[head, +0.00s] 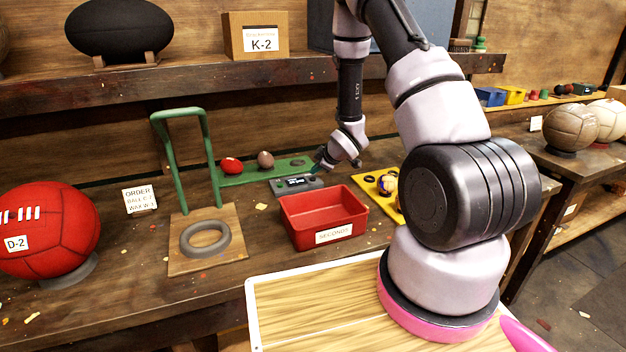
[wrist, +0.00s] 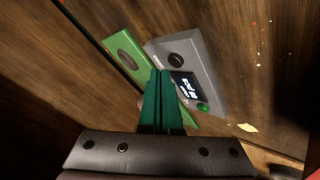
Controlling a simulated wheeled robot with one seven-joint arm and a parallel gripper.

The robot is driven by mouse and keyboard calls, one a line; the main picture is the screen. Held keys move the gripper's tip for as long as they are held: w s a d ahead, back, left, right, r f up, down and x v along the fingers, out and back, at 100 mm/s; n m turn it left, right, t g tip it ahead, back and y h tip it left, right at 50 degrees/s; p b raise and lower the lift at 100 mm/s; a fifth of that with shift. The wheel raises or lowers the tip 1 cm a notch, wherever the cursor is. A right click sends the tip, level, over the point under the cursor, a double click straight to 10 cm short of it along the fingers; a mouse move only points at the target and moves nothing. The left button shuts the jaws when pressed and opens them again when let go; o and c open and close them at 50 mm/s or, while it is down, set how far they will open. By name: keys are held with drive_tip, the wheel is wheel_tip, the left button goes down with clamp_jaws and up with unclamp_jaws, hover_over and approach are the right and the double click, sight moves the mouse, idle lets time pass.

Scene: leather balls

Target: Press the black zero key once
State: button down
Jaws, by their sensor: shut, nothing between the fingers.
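A grey scale (head: 281,188) with a small lit display lies on the bench behind the red bin; it also shows in the wrist view (wrist: 211,72). In the wrist view a round black key (wrist: 176,60) sits at one end of its face, the dark display (wrist: 188,88) in the middle and a green key (wrist: 203,107) at the other end. My gripper (wrist: 160,72) has its green fingers shut and empty. The fingertips appear just left of the black key and over the scale's edge. I cannot tell how high they are above it. In the head view my gripper (head: 319,166) is above the scale.
A green strip (head: 245,177) bearing a red ball (head: 231,165) and a brown ball (head: 265,160) runs beside the scale. A red bin labelled SECONDS (head: 308,223) stands in front. A yellow tray (head: 365,183) is to the right. A green hoop frame (head: 160,150) is at left.

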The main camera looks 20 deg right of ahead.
sight(316, 181)
idle(0.7)
drive_tip(key=shift+f, duration=0.4)
drive_tip(key=shift+f, duration=0.4)
idle(0.5)
drive_tip(key=shift+r, duration=0.85)
drive_tip(key=shift+r, duration=2.5)
